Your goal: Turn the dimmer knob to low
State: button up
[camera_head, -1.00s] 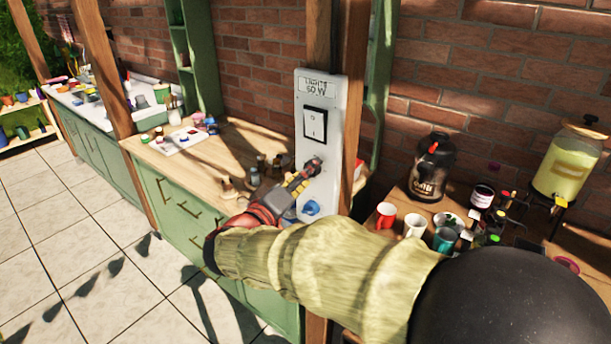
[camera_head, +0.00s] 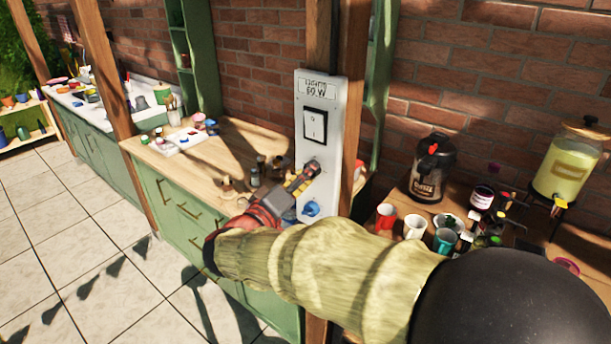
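A pale grey control panel (camera_head: 337,105) is fixed to a wooden post, with a label reading "60 W" at its top and a black-framed white rocker switch (camera_head: 314,126) below it. The dark dimmer knob (camera_head: 313,166) sits under the switch. My gripper (camera_head: 304,178) reaches up from the lower left with its fingertips at the knob, apparently touching it. The fingers partly hide the knob, so I cannot tell its setting or whether they are closed around it. A blue round part (camera_head: 311,209) sits lower on the panel.
A wooden counter (camera_head: 232,150) with pots and small items stands behind, left of the post. A side table at right holds cups (camera_head: 414,226), a black flask (camera_head: 432,168) and a drink dispenser (camera_head: 567,165). Tiled floor (camera_head: 75,245) at left is clear.

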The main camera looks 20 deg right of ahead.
jog(key=shift+n, duration=0.4)
jog(key=n+g+p, duration=0.1)
jog(key=n+p, duration=0.7)
jog(key=p, duration=0.1)
jog(key=n+g+p, duration=0.1)
jog(key=n+p, duration=0.7)
jog(key=shift+w+a+r+p, duration=0.1)
jog(key=shift+w+r+p, duration=0.1)
jog(key=shift+p, duration=0.15)
jog(key=shift+f, duration=0.1)
jog(key=o, duration=1.2)
jog(key=shift+c, duration=0.2)
